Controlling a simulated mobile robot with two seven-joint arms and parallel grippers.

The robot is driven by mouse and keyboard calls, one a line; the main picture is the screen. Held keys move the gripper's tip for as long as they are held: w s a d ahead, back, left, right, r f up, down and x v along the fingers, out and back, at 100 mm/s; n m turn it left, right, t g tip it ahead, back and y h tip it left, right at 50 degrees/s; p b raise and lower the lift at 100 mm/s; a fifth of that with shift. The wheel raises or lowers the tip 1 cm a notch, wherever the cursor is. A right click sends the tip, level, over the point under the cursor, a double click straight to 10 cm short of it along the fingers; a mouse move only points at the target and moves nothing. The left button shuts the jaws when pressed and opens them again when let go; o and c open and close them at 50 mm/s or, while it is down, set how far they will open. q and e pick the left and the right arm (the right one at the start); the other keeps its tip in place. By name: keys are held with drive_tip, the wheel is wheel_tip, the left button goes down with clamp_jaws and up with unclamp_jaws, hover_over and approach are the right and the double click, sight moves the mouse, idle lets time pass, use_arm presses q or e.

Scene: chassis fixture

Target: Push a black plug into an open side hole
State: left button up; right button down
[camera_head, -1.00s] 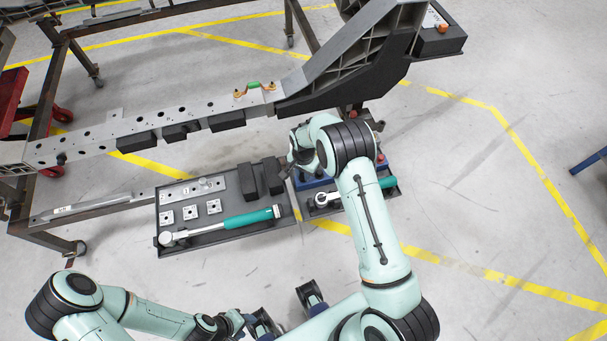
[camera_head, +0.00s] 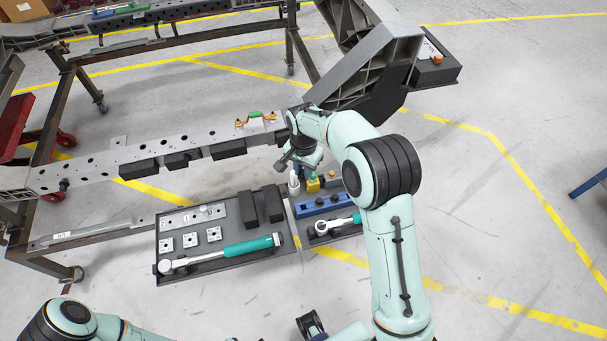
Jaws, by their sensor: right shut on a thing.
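My right gripper (camera_head: 289,163) is shut on a small dark thing, which I take to be the black plug; it is too small and too covered to make out clearly. The gripper is above the right part of the tool trays, near the right end of the grey chassis rail (camera_head: 95,167). The rail has several round dark holes, and a small black knob-like piece (camera_head: 64,184) sits at its left end. I cannot tell which hole is the open side hole.
A dark tray (camera_head: 225,262) holds a teal-handled torque wrench (camera_head: 247,246), square plates and black blocks. A blue holder (camera_head: 322,205) and a yellow piece (camera_head: 313,185) stand to its right. A large grey bracket (camera_head: 365,62) rises behind my right arm.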

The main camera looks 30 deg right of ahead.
sight(303, 172)
use_arm(q)
drive_tip(key=shift+r, duration=0.1)
use_arm(e)
drive_tip(key=shift+r, duration=0.2)
use_arm(q)
drive_tip(key=shift+w+r+p, duration=0.5)
drive_tip(key=shift+r+p, duration=0.3)
drive_tip(key=shift+r, duration=0.05)
drive_tip(key=shift+w+r+p, duration=0.45)
drive_tip(key=shift+r+p, duration=0.35)
drive_tip(key=shift+r, duration=0.05)
use_arm(e)
drive_tip(key=shift+r, duration=2.3)
